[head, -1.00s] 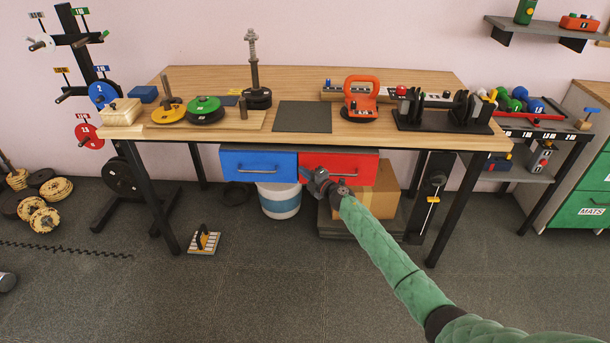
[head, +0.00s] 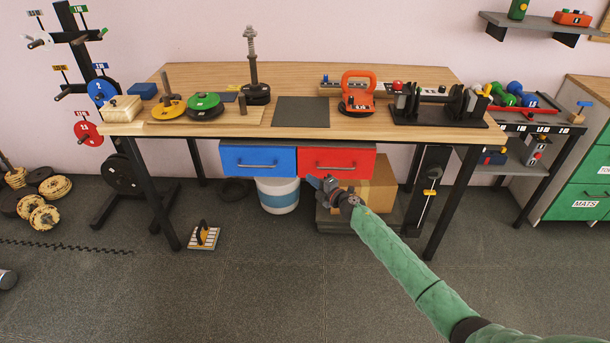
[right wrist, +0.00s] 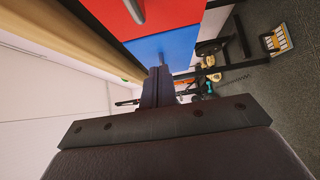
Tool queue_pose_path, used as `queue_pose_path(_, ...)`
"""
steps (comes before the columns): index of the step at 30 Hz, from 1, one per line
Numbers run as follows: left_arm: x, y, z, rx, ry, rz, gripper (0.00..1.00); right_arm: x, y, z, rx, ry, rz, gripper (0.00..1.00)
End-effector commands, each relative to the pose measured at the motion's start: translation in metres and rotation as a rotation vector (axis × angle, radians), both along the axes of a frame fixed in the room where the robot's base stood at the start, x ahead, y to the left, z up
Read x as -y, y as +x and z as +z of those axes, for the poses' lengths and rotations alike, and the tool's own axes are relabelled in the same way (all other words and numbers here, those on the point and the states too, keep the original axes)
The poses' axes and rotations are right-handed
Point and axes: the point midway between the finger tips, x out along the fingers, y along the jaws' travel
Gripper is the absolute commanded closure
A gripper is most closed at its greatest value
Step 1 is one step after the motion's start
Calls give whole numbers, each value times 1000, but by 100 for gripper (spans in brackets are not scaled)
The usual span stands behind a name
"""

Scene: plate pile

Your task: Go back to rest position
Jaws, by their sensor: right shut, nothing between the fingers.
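My right gripper (head: 322,184) is in front of the workbench, just below the red drawer (head: 337,160). Its arm, in a green sleeve, comes in from the lower right. The gripper is shut and empty. In the right wrist view its fingers (right wrist: 157,88) are together, pointing toward the blue drawer (right wrist: 165,48). Both drawers look shut in the head view. My left gripper is not in view.
The wooden workbench (head: 400,77) holds a yellow plate (head: 168,109), a green plate (head: 204,102) and a black mat (head: 302,111). Below stand a white bucket (head: 279,195) and a cardboard box (head: 380,186).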

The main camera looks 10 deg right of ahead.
Motion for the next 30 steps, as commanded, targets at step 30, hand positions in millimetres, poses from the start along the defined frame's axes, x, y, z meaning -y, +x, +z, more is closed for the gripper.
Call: queue_pose_path(30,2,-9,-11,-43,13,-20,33,98,-25,30,-37,175,-490,100)
